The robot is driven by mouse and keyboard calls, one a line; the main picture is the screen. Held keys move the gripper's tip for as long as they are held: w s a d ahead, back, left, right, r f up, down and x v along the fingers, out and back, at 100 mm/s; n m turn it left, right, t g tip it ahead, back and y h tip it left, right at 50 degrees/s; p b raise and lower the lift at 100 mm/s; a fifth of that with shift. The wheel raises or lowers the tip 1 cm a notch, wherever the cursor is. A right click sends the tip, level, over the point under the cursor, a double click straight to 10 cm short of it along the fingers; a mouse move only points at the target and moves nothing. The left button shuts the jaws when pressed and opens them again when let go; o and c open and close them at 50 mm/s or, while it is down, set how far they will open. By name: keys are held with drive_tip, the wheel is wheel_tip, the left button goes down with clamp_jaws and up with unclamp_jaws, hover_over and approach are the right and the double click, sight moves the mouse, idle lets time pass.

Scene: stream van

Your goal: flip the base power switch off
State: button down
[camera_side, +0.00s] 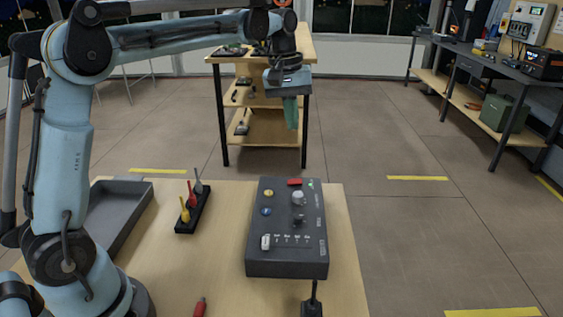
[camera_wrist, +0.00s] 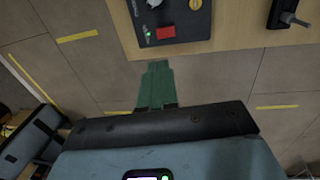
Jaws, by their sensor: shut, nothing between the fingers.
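A dark grey control box (camera_side: 257,215) lies on the wooden table (camera_side: 345,270), with knobs, coloured buttons and a white slider on its top. A red rocker switch (camera_side: 294,182) sits at its far edge; I take it to be the base power switch. The switch also shows in the wrist view (camera_wrist: 165,31), with a small lit green light (camera_wrist: 147,34) beside it. My gripper (camera_side: 291,118) has green fingers, shut and empty, pointing down above and beyond the box's far edge. In the wrist view the fingertips (camera_wrist: 156,75) are apart from the switch. Its tilt is too small to tell.
A black holder (camera_side: 188,224) with several coloured-handled tools stands left of the box. A grey tray (camera_side: 120,222) is further left. A red-handled tool (camera_side: 200,307) lies at the front. A shelved wooden table (camera_side: 262,125) stands behind.

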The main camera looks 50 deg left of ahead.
sight(299, 181)
drive_tip(key=f, duration=0.9)
drive_tip(key=w+d+f, duration=0.1)
drive_tip(key=f, duration=0.4)
drive_tip(key=shift+w+d, duration=0.1)
drive_tip(key=shift+d+f, duration=0.1)
drive_tip(key=shift+f, duration=0.1)
drive_tip(key=shift+s+a+r, duration=0.15)
drive_tip(key=shift+s+a, duration=0.4)
drive_tip(key=shift+a, duration=0.05)
drive_tip(key=shift+r, duration=0.1)
